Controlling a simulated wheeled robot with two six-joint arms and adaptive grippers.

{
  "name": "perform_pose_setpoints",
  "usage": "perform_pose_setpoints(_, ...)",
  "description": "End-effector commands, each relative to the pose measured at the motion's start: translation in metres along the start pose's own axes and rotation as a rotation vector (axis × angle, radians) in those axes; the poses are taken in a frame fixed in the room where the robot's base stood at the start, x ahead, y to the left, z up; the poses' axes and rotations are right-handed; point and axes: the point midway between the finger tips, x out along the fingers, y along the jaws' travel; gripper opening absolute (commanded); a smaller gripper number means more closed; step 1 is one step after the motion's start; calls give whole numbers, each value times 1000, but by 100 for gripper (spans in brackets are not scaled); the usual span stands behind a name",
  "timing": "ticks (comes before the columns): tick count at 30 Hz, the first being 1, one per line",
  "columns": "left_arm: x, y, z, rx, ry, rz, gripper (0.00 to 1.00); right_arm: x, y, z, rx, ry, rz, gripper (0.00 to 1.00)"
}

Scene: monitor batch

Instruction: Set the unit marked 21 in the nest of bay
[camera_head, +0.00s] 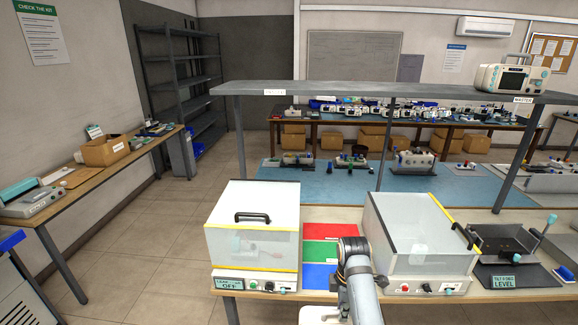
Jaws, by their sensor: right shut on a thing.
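My right gripper (353,246) is at the front bench, over the coloured strips between two clear-covered boxes. My own wrist hides its fingers and the thing they are shut on, so I cannot tell what it is. The left covered box (252,228) has a yellow-edged front and a panel reading OFF; a pale shape shows dimly inside. The right covered box (424,232) has its lid down, and its inside is hard to make out. I cannot read the number 21 or a bay label anywhere. My left gripper is not in view.
A grey shelf (380,94) spans above the bench and carries a monitor (513,79) at its right, over a MASTER tag. A dark stand (505,243) with a LEVEL sign is at the right. Red, green and blue strips (322,231) lie between the boxes.

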Motion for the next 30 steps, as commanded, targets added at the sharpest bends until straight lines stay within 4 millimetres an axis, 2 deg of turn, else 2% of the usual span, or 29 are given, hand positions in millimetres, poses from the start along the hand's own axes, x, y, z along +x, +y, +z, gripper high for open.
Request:
perform_pose_setpoints(1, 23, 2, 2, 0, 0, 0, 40, 22, 1, 0, 0, 1, 3, 0)
perform_pose_setpoints(3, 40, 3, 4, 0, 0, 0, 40, 39, 1, 0, 0, 1, 3, 0)
perform_pose_setpoints(7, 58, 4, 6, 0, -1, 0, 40, 56, 1, 0, 0, 1, 4, 0)
perform_pose_setpoints(30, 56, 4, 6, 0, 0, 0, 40, 55, 1, 0, 0, 0, 3, 0)
